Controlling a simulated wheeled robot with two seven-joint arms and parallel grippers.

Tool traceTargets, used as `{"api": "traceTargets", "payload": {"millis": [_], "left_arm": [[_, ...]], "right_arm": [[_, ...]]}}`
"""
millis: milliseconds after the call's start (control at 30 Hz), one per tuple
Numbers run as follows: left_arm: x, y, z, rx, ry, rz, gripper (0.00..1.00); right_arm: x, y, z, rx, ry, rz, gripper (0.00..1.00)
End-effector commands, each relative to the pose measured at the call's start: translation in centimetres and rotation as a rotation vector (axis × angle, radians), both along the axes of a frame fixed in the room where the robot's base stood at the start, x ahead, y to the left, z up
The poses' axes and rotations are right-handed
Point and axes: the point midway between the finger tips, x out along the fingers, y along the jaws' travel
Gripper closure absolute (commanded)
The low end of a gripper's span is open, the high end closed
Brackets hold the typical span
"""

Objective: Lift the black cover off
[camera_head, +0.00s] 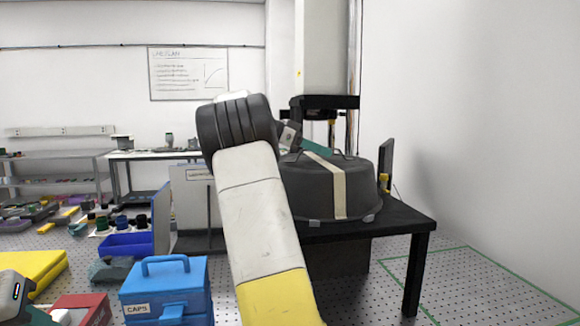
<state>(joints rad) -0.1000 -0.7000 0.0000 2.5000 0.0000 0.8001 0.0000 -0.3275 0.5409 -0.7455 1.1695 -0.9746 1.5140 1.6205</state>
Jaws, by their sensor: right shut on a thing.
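The black cover (358,190) is a round, dark tub-like dome with a cream strap (338,192) down its front. It sits upright at the black table, its lower rim close to the table top; I cannot tell whether there is a small gap. My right arm reaches up in front of its left side and hides that part. My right gripper (316,145), with teal fingers, is at the top of the cover and shut on it; the exact grip is mostly hidden. At the bottom left corner, part of my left gripper (38,314) shows, cut off by the frame edge.
The black table (400,222) stands by the right wall, with a white column (322,50) and black bracket above the cover. A dark upright panel (386,165) stands right of the cover. A blue caps box (165,290) and bins are at lower left. The floor at right is clear.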

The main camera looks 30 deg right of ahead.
Motion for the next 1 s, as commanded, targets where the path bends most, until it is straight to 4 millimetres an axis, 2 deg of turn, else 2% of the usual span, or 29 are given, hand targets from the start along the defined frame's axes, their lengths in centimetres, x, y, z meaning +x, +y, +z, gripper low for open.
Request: {"api": "traceTargets", "payload": {"millis": [267, 500, 700, 1000], "left_arm": [[0.0, 0.0, 0.0, 0.000, 0.000, 0.000, 0.64], [0.0, 0.0, 0.0, 0.000, 0.000, 0.000, 0.64], [0.0, 0.0, 0.0, 0.000, 0.000, 0.000, 0.64], [0.0, 0.0, 0.0, 0.000, 0.000, 0.000, 0.64]], "right_arm": [[0.0, -0.1, 1.7, -0.002, -0.004, 0.000, 1.00], [0.0, -0.1, 6.0, -0.004, -0.005, -0.001, 1.00], [0.0, -0.1, 8.7, -0.003, -0.003, -0.001, 1.00], [0.0, 0.0, 10.1, -0.001, -0.001, 0.001, 1.00]]}}
